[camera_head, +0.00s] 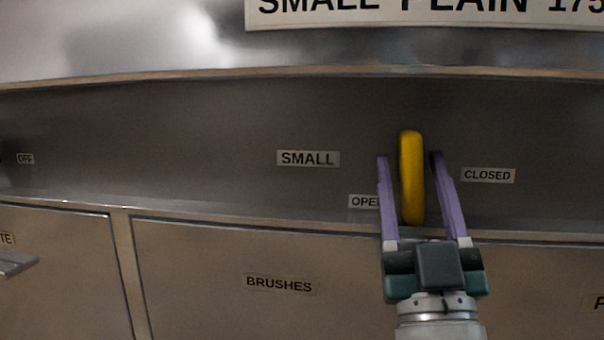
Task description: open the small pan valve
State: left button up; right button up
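The small pan valve is a yellow handle (411,178) on the dark metal panel, right of the "SMALL" label (308,158). It stands close to upright. An "OPEN" label (363,201), partly covered by a finger, sits at its lower left, and a "CLOSED" label (488,175) sits to its right. My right gripper (410,160) comes up from below with its two purple fingers apart, one on each side of the handle. Gaps show between the fingers and the handle. My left gripper is out of view.
A drawer front labelled "BRUSHES" (279,284) lies below the panel, with a ledge (250,221) between them. An "OFF" label (26,158) is at the far left, above a protruding grey handle (16,263). A "SMALL PLAIN" sign (420,12) is above.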

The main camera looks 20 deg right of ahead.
jog(key=shift+f, duration=0.15)
jog(key=shift+s+a+f, duration=0.15)
jog(key=shift+s+f, duration=0.1)
jog(key=shift+s, duration=0.05)
jog(key=v, duration=0.9)
